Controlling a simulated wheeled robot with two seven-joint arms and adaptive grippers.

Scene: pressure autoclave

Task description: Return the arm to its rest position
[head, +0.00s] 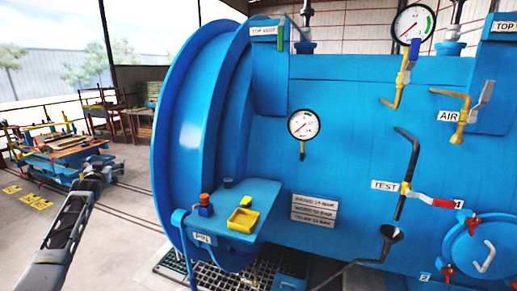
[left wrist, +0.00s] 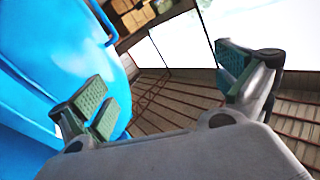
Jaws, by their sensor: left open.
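My left arm (head: 62,235) comes in from the lower left of the head view, angled up, with its gripper (head: 90,184) at the far end. The gripper is in front of the floor to the left of the blue autoclave (head: 340,120), apart from it in the picture. In the left wrist view the two green-padded fingers of the gripper (left wrist: 165,88) are spread wide with nothing between them. The autoclave's blue body also fills the left side of that view (left wrist: 50,50). My right gripper is not in view.
A blue shelf marked PIN (head: 262,192) sticks out from the autoclave, with a yellow tray (head: 243,220) and a red-topped blue part (head: 205,204) on it. A blue cart (head: 65,155) stands behind my left gripper. Valve handles and gauges project at the right. Floor shows at the left.

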